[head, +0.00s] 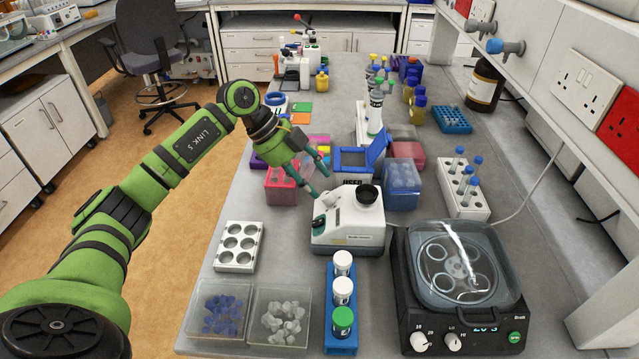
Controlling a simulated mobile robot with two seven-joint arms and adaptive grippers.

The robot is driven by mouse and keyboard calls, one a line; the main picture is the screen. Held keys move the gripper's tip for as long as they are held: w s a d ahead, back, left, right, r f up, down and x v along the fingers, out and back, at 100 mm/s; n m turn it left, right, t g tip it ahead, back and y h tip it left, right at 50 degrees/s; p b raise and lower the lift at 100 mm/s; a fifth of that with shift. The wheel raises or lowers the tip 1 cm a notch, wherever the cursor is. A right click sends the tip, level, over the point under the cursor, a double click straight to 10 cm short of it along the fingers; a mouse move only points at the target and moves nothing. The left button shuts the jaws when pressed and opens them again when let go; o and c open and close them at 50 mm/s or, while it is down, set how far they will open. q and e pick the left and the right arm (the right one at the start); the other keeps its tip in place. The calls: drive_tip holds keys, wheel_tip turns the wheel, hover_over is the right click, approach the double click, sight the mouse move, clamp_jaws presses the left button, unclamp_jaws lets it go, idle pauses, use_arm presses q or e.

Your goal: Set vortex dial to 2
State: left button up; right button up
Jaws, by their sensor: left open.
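The vortex mixer (348,234) is a white box with a black cup (368,194) on its top right. It stands in the middle of the bench. A small dark green knob (319,221), apparently its dial, sits at its left front corner; its setting is too small to read. My left gripper (320,184) comes in from the upper left, with its teal fingers apart and empty. The fingertips are just above and behind the mixer's left side, seemingly apart from the dial. My right gripper does not show.
A blue rack (342,330) of capped bottles is in front. A white well block (239,246) lies left. Pink (282,188) and blue boxes (402,184) crowd behind. Bare bench shows left of the mixer.

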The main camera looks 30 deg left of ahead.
sight(325, 195)
use_arm(q)
drive_tip(key=p+x, duration=0.1)
drive_tip(key=x, duration=0.2)
drive_tip(key=shift+d+f, duration=0.25)
drive_tip(key=shift+w+f, duration=0.2)
drive_tip(key=shift+f, duration=0.1)
drive_tip(key=shift+d+f, duration=0.1)
drive_tip(key=shift+f, duration=0.05)
drive_tip(key=shift+c, duration=0.8)
clamp_jaws()
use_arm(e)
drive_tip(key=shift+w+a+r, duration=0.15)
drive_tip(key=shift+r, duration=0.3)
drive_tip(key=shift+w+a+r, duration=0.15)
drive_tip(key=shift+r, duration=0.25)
